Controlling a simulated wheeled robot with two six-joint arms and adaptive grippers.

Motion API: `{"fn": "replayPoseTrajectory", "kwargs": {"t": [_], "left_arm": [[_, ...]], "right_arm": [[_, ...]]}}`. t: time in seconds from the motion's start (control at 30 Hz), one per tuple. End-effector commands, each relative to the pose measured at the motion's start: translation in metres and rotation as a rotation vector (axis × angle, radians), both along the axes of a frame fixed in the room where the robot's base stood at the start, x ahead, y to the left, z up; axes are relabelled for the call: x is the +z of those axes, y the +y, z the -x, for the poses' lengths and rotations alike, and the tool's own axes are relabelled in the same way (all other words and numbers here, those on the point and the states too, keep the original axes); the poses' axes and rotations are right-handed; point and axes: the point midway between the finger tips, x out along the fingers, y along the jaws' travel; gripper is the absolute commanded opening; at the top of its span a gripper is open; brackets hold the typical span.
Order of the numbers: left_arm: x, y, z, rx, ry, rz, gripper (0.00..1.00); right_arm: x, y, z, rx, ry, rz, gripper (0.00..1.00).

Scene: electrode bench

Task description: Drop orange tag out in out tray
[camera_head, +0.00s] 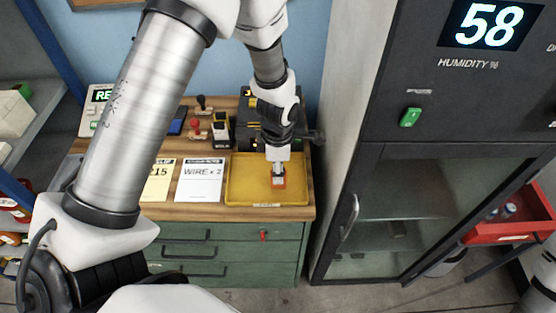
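My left arm reaches from the left over the bench, and its gripper (278,172) points down into the yellow tray (240,192) at the right end of the bench top. The orange tag (278,184) is at the fingertips, inside the tray's outline. The fingers cover part of the tag. I cannot tell whether they are shut on it, or whether it touches the tray floor. The tray has a small pale label on its front rim, too small to read. My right gripper is out of view.
Printed sheets (200,182) lie left of the tray on the wooden bench (215,213). Stamps (196,127) and dark equipment stand behind. A grey cabinet (455,110) with a humidity display rises close on the right. A red bin (500,235) is farther right.

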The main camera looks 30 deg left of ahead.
Motion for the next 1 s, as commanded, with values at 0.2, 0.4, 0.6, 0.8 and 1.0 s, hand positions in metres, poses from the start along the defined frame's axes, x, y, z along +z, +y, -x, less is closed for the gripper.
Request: {"fn": "replayPoseTrajectory", "kwargs": {"t": [0.2, 0.4, 0.6, 0.8, 1.0], "left_arm": [[0.039, 0.0, -0.002, 0.001, -0.009, 0.001, 0.4], [0.091, 0.0, -0.001, 0.0, -0.007, 0.0, 0.4], [0.117, 0.0, -0.001, 0.0, -0.002, 0.0, 0.4], [0.12, 0.0, 0.0, 0.0, -0.001, -0.001, 0.4], [0.119, 0.0, -0.001, 0.0, -0.001, -0.001, 0.4]], "right_arm": [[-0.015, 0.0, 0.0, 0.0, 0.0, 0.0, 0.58], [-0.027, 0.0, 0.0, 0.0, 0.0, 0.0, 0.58], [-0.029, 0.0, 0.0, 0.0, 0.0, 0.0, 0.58], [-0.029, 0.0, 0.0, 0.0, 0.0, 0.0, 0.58], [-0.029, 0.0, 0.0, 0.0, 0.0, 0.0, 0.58]]}}
